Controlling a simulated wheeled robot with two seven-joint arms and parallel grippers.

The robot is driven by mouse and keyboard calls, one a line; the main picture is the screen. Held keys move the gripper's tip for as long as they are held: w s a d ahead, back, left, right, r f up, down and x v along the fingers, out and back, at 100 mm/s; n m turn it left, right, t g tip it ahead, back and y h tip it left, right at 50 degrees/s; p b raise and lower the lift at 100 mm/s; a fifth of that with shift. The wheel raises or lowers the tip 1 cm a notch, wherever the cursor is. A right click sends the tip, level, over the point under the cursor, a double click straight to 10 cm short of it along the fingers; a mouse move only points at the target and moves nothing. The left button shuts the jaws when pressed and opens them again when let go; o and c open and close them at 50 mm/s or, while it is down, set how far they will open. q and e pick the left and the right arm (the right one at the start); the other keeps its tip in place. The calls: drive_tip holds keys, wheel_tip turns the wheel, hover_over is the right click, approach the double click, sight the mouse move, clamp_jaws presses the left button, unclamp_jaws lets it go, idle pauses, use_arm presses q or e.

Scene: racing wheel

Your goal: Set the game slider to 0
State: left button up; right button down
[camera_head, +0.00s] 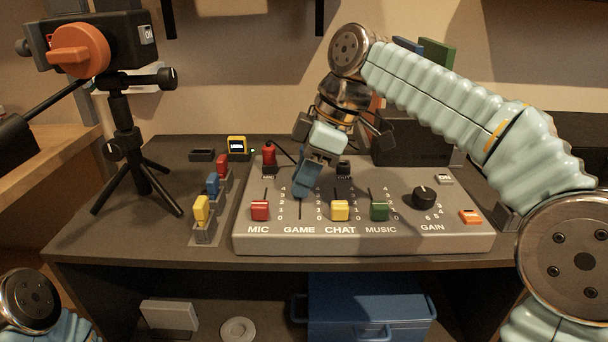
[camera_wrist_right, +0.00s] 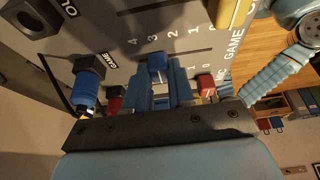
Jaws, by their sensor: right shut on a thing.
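The grey mixer panel (camera_head: 380,235) stands on the table with MIC, GAME, CHAT, MUSIC and GAIN labels. My right gripper (camera_head: 306,188) is over the GAME column, its fingers pointing down at the slot. In the right wrist view its fingers (camera_wrist_right: 160,92) are shut on the blue game slider knob (camera_wrist_right: 157,62). The knob sits toward the high-number end of its scale, away from the 0 and the GAME label (camera_wrist_right: 235,45); its exact mark is hard to read. In the head view the gripper hides the knob, and the lower slot (camera_head: 299,210) is bare. My left gripper is out of view.
The red MIC slider (camera_head: 260,211) is left of the slot; the yellow CHAT slider (camera_head: 340,211) and green MUSIC slider (camera_head: 379,211) are right. A black GAIN knob (camera_head: 424,197) is farther right. A tripod (camera_head: 125,150) stands left, beside a grey holder (camera_head: 207,236) with coloured plugs.

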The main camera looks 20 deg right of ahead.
sight(293, 220)
drive_tip(key=s, duration=0.2)
drive_tip(key=s+a+b, duration=0.1)
drive_tip(key=s, duration=0.3)
drive_tip(key=shift+a+b, duration=0.3)
drive_tip(key=shift+a, duration=0.1)
drive_tip(key=c, duration=1)
unclamp_jaws()
drive_tip(key=shift+s, duration=0.1)
drive_tip(key=shift+o, duration=0.2)
drive_tip(key=shift+r, duration=0.1)
drive_tip(key=p+v, duration=0.4)
drive_tip(key=v, duration=0.9)
drive_tip(key=shift+d+r, duration=0.2)
drive_tip(key=shift+r, duration=0.05)
